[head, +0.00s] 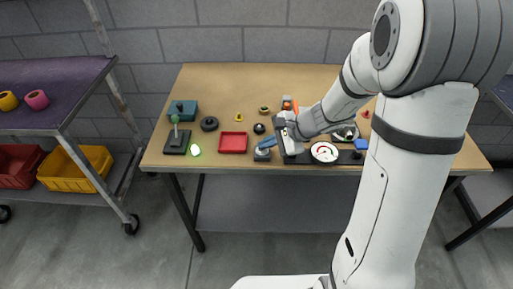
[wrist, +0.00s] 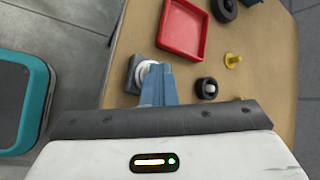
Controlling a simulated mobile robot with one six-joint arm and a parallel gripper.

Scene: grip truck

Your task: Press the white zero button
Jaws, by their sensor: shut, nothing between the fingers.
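A white round button (wrist: 146,68) sits on a small dark grey box, partly hidden by my gripper's fingers in the wrist view. In the head view the grey box (head: 262,156) stands near the table's front edge, right of the red tray. My gripper (wrist: 158,70) has its blue fingers shut and empty, with the tips over or right beside the button. In the head view the blue fingertips (head: 264,145) are just at the top of the box. Whether they touch the button I cannot tell. No zero marking is readable.
A red tray (head: 233,142) lies left of the box. A white round dial (head: 324,152) on a dark base stands to the right. A black knob (wrist: 207,88) and a yellow piece (wrist: 233,61) are nearby. A green-handled lever (head: 176,140) stands farther left.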

